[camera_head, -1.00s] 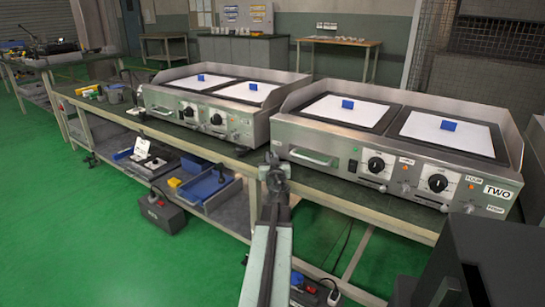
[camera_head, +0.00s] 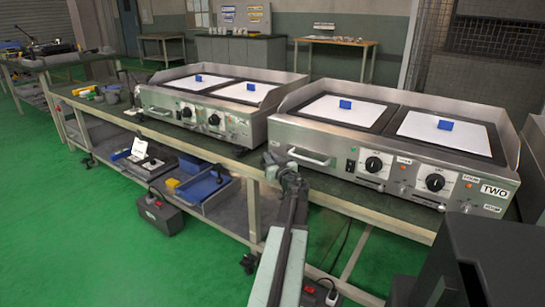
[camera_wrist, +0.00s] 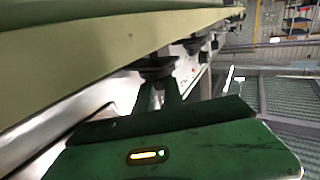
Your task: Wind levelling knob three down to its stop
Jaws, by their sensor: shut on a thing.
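In the wrist view the fingers of my gripper (camera_wrist: 163,98) are closed on a dark round knob (camera_wrist: 157,66) beneath a pale edge. Which numbered knob this is cannot be read there. In the head view my gripper (camera_head: 273,161) is at the bench's front edge, below the left front corner of the right griddle (camera_head: 310,138). The held knob is hidden there by my arm. The right griddle carries a TWO plate (camera_head: 494,190) and smaller labels near its dials.
A second griddle (camera_head: 180,105) stands to the left on the same bench (camera_head: 375,207). The lower shelf holds blue trays (camera_head: 207,187). A dark box (camera_head: 160,215) sits on the green floor. More dark knobs (camera_wrist: 194,44) show farther along in the wrist view.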

